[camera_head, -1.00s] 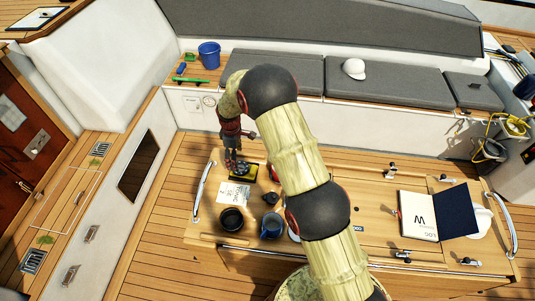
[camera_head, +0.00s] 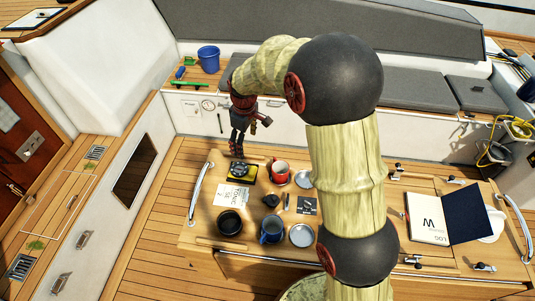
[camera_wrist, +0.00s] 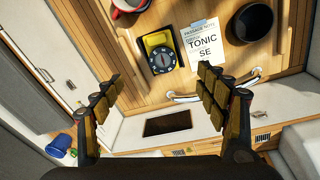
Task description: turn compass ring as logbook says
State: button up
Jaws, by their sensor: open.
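The compass is a black round ring (camera_wrist: 163,62) with pale marks on a yellow base, on the wooden table. It also shows in the head view (camera_head: 241,170). Its heading marks are too small to read. The open logbook (camera_head: 427,219) lies at the table's right, with "LOG" and a large "W" on its white page and a dark blue side. My gripper (camera_wrist: 158,79) is open and empty, its fingers spread to either side below the compass in the wrist view. In the head view my gripper (camera_head: 237,154) hangs just above the compass, apparently not touching it.
A paper note (camera_wrist: 203,43) reading "TONIC" and "SE" lies beside the compass. A black bowl (camera_head: 230,222), blue mug (camera_head: 271,230), red mug (camera_head: 280,170) and small dark pot (camera_head: 271,201) stand close by. A metal rail (camera_head: 200,195) edges the table's left.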

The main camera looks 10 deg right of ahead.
jog(key=s+d+r+m+b, duration=0.2)
jog(key=s+r+b, duration=0.1)
jog(key=s, duration=0.2)
jog(key=s+d+r+m+t+b, duration=0.1)
jog(key=s+d+r+b, duration=0.2)
jog(key=s, duration=0.3)
jog(key=shift+s+r+m+t+b, duration=0.25)
jog(key=shift+r+m+t+b, duration=0.05)
jog(key=shift+r+m+b, duration=0.15)
jog(key=shift+o, duration=0.3)
jog(key=shift+d, duration=0.15)
